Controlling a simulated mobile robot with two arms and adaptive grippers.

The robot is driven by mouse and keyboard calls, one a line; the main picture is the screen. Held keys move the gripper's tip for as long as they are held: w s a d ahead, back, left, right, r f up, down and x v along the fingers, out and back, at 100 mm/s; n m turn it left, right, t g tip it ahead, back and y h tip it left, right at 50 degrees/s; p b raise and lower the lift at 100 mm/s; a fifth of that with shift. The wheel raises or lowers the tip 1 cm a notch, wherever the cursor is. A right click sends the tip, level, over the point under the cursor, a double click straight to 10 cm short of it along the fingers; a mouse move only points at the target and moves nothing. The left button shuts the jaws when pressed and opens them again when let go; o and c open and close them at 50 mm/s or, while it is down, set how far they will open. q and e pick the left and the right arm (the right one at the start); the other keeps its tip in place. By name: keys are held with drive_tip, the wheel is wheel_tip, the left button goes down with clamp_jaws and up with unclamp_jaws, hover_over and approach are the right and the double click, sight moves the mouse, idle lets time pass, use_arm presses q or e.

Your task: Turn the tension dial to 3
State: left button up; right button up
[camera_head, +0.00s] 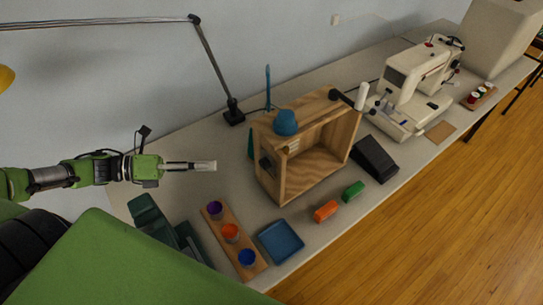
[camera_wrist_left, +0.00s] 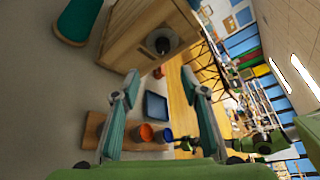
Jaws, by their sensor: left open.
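The wooden box (camera_head: 300,150) stands on the table with a dark dial (camera_head: 266,166) on its left face. In the left wrist view the box (camera_wrist_left: 140,30) is at the top, and the dial (camera_wrist_left: 162,43) shows as a dark knob with a pale ring. Its number marks are too small to read. My left gripper (camera_head: 212,166) is to the left of the box, apart from the dial. In the left wrist view its two fingers (camera_wrist_left: 160,75) are spread with nothing held between them.
A wooden strip with several coloured cups (camera_head: 230,231) and a blue tray (camera_head: 281,241) lie in front of the box. Orange (camera_head: 326,211) and green (camera_head: 353,191) pieces lie nearby. A lamp base (camera_head: 234,112) stands behind; a black pedal (camera_head: 375,158) and sewing machine (camera_head: 410,85) are right.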

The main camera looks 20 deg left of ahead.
use_arm(q)
approach(261, 165)
drive_tip(key=p+x, duration=0.1)
drive_tip(key=x, duration=0.6)
drive_tip(key=shift+w+d+r, duration=0.1)
drive_tip(key=shift+w, duration=0.05)
drive_tip(key=shift+w+d+f, duration=0.3)
drive_tip(key=shift+d, duration=0.2)
use_arm(e)
drive_tip(key=shift+s+a+r, duration=0.15)
drive_tip(key=shift+a+r, duration=0.25)
drive_tip(key=shift+r, duration=0.1)
use_arm(q)
drive_tip(key=c, duration=1.1)
